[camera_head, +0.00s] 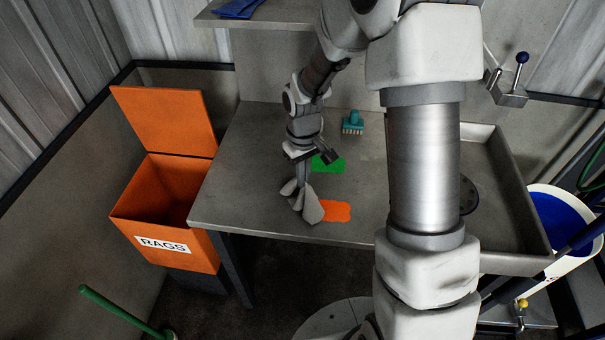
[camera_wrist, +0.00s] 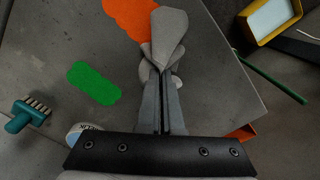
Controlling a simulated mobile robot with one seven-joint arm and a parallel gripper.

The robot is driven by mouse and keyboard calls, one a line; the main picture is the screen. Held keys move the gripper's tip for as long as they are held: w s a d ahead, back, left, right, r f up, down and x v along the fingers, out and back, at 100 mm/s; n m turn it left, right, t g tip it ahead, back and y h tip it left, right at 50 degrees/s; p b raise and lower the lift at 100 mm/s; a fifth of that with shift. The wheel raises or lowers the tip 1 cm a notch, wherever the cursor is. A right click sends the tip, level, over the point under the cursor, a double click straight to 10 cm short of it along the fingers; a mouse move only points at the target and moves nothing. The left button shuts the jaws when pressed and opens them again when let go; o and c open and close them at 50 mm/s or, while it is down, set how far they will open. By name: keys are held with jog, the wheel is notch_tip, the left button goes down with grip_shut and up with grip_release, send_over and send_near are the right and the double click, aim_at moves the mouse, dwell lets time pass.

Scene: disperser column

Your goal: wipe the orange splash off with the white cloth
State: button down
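The white cloth (camera_head: 310,205) looks light grey and crumpled, and it hangs from my gripper (camera_head: 302,166). In the wrist view my gripper (camera_wrist: 163,105) has its fingers together on the cloth (camera_wrist: 167,38). The orange splash (camera_head: 336,211) is a flat patch near the table's front edge. The cloth's lower end is at the splash's left edge in the head view. In the wrist view the cloth covers part of the orange splash (camera_wrist: 128,14) from sight. I cannot tell whether the cloth touches the table.
A green splash (camera_head: 328,165) lies behind the orange one on the grey table (camera_head: 250,205). A teal brush (camera_head: 353,122) stands farther back. An open orange bin marked RAGS (camera_head: 165,205) is left of the table. A blue-and-white bucket (camera_head: 560,225) is at right.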

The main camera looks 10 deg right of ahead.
jog(key=b, duration=0.3)
send_over(303, 202)
notch_tip(303, 202, down, 5)
jog(key=shift+w+r, duration=0.1)
jog(key=shift+r, duration=0.1)
grip_release()
jog(key=shift+f+b, duration=0.8)
jog(key=shift+f, duration=0.3)
grip_shut()
dwell(0.5)
jog(key=shift+f, duration=0.1)
